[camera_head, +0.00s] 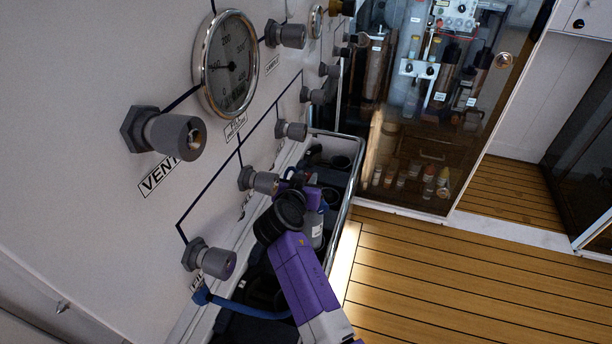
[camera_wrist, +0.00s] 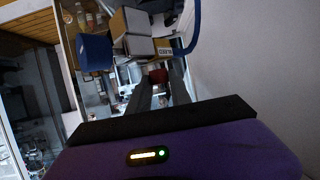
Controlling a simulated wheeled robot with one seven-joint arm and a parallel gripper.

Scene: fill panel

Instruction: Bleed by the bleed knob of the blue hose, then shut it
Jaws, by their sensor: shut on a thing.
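The blue hose (camera_head: 250,310) runs from a blue fitting low on the white panel, below the lower-left grey knob (camera_head: 213,261), and passes behind my purple arm. A blue curve of hose (camera_wrist: 192,28) shows beside the white surface in the wrist view. My gripper (camera_wrist: 161,84) has its two dark fingers close together around a small dark red piece (camera_wrist: 158,76), seemingly the bleed knob. Its shape and how far it is turned cannot be told. In the head view my wrist hides the fingertips and the bleed knob.
The panel (camera_head: 90,80) carries a large gauge (camera_head: 226,64), a VENT knob (camera_head: 175,135) and several smaller knobs that stick out. A metal rail (camera_head: 350,190) edges a dark bin of bottles beneath. The wooden floor (camera_head: 440,270) to the right is clear.

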